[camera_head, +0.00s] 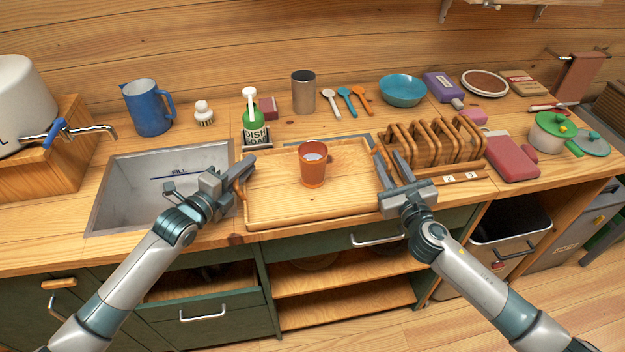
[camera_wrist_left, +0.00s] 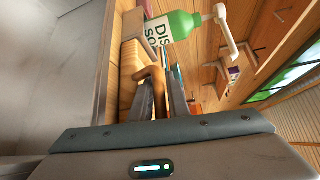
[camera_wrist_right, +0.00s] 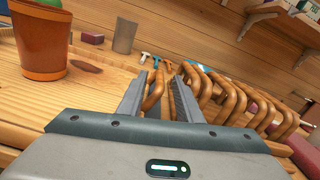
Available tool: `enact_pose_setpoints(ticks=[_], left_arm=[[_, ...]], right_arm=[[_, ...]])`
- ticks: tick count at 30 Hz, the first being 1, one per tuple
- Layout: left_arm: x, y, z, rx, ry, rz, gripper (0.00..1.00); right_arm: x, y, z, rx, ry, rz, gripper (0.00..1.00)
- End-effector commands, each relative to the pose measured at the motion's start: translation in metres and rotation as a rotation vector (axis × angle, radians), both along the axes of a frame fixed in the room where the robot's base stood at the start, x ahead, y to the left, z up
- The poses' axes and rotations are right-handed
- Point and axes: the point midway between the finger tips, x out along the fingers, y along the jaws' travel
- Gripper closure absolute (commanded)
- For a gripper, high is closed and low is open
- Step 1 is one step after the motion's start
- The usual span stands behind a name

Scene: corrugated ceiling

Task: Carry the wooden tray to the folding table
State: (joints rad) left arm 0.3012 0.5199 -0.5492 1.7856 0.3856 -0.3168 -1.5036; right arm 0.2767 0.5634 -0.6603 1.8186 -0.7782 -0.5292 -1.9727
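The wooden tray (camera_head: 290,214) lies flat on the counter, with an orange cup (camera_head: 312,170) standing upright on it. My left gripper (camera_head: 243,170) is at the tray's left end. In the left wrist view its fingers are close together on the tray's looped wooden handle (camera_wrist_left: 152,75). My right gripper (camera_head: 393,165) is at the tray's right end. In the right wrist view its fingers (camera_wrist_right: 158,95) stand apart, with the right handle (camera_wrist_right: 153,92) between them. No folding table is in view.
A sink (camera_head: 150,190) lies left of the tray. A green soap bottle (camera_head: 253,122) stands behind its left corner. A wooden rack (camera_head: 435,148) stands close to its right end, with a red board (camera_head: 511,157) beyond. Utensils and a blue bowl (camera_head: 402,90) are behind.

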Motion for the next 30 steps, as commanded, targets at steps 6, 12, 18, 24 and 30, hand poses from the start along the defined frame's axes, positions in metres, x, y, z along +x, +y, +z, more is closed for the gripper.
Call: enact_pose_setpoints(ticks=[6,12,18,24,30], left_arm=[[0.0,0.0,0.0,0.0,0.0,0.0,1.0],[0.0,0.0,0.002,-0.001,-0.003,0.0,1.0],[0.0,0.0,0.004,0.0,-0.002,0.001,1.0],[0.0,0.001,0.013,0.0,-0.002,0.001,1.0],[0.0,0.001,0.027,0.0,-0.002,0.001,1.0]], right_arm=[[0.0,0.0,0.0,0.0,0.0,0.0,1.0],[0.0,0.0,0.002,0.0,-0.002,-0.001,1.0],[0.0,0.0,0.004,0.0,-0.002,-0.001,1.0],[0.0,0.0,0.013,-0.001,-0.002,-0.001,1.0],[0.0,0.0,0.027,-0.001,-0.002,-0.001,1.0]])
